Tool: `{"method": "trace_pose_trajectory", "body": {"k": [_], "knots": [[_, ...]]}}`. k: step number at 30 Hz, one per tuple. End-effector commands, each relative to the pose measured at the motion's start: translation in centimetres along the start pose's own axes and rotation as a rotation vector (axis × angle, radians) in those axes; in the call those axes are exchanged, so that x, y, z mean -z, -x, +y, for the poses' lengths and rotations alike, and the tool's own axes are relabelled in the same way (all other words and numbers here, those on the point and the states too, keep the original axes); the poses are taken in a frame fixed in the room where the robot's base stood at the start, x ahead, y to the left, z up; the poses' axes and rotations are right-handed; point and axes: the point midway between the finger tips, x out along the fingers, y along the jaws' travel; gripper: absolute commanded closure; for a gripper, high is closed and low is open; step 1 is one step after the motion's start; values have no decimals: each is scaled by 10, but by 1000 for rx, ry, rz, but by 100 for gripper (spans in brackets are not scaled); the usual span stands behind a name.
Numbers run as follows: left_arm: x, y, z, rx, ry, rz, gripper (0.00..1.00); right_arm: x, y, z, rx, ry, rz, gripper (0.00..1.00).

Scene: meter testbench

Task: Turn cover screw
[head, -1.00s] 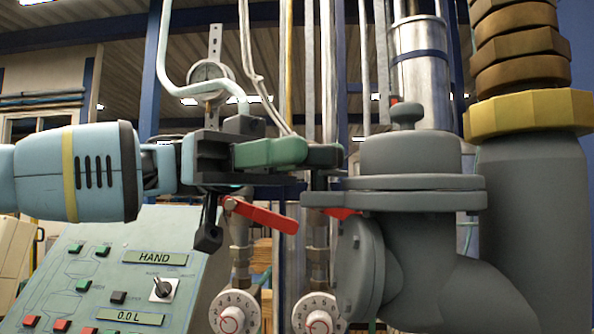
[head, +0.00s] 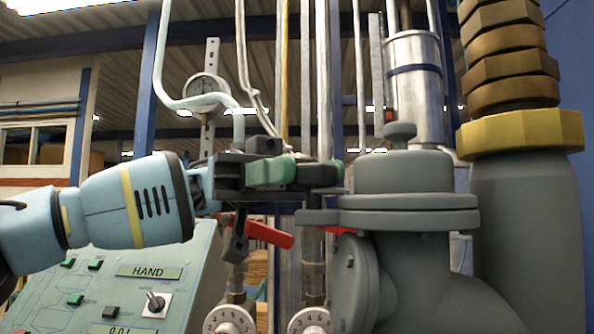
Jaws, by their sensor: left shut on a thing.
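My left gripper (head: 245,178) comes in from the left, with its dark jaws shut on a green-handled tool (head: 269,172). The tool's dark end (head: 318,175) points right and lies in the picture just above the small side lug (head: 316,216) of the grey housing's flange. I cannot tell whether it touches. The grey round cover (head: 396,172) sits on the flanged housing with a small grey knob (head: 400,134) on top. I cannot make out the cover screw for certain. My right gripper is not in view.
A control panel (head: 190,240) with a HAND display stands at the lower left. Red lever handles (head: 268,234) and white dials (head: 229,320) are below the gripper. A gauge (head: 203,86) and pipes are behind. A thick grey pipe (head: 528,220) with a brass nut blocks the right.

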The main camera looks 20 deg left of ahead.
Motion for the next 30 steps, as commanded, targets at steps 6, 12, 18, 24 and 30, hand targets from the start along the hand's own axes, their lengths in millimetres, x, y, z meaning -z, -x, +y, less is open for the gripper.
{"method": "trace_pose_trajectory", "body": {"k": [6, 12, 18, 24, 30], "knots": [[1, 0, 0, 0, -1, 1, 64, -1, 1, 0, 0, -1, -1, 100], [1, 0, 0, 1, 0, 0, 47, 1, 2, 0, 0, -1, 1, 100], [0, 0, 0, 1, 0, 0, 47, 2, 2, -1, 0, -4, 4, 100], [0, 0, -1, 2, 1, 0, 47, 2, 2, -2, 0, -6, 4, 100], [-1, 0, -1, 1, 2, -1, 47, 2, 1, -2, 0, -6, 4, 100]]}}
